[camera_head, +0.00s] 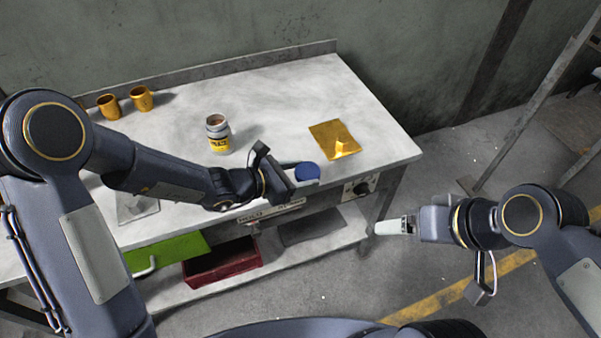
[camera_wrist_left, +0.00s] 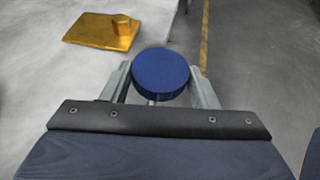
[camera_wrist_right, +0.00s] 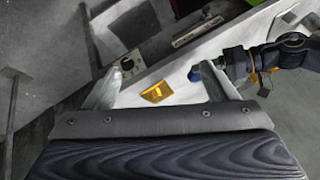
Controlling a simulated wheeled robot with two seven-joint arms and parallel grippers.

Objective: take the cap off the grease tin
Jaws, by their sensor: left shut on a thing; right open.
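The grease tin (camera_head: 217,138), a pale jar with a yellow label, stands upright on the bench. Its top shows a light rim around a brownish middle, with no cap on it. The round blue cap (camera_head: 307,171) is in my left gripper (camera_head: 303,180), near the bench's front edge, to the right of the tin and apart from it. In the left wrist view the cap (camera_wrist_left: 160,72) sits between both fingers, which are shut on it. My right gripper (camera_head: 394,226) is open and empty, off the bench's right front corner; its spread fingers show in the right wrist view (camera_wrist_right: 160,85).
A golden plate with a small raised piece (camera_head: 333,138) lies on the bench (camera_head: 270,95) at the right. A red bin (camera_head: 222,263) and a green sheet (camera_head: 165,252) are below. Bare bench top surrounds the tin.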

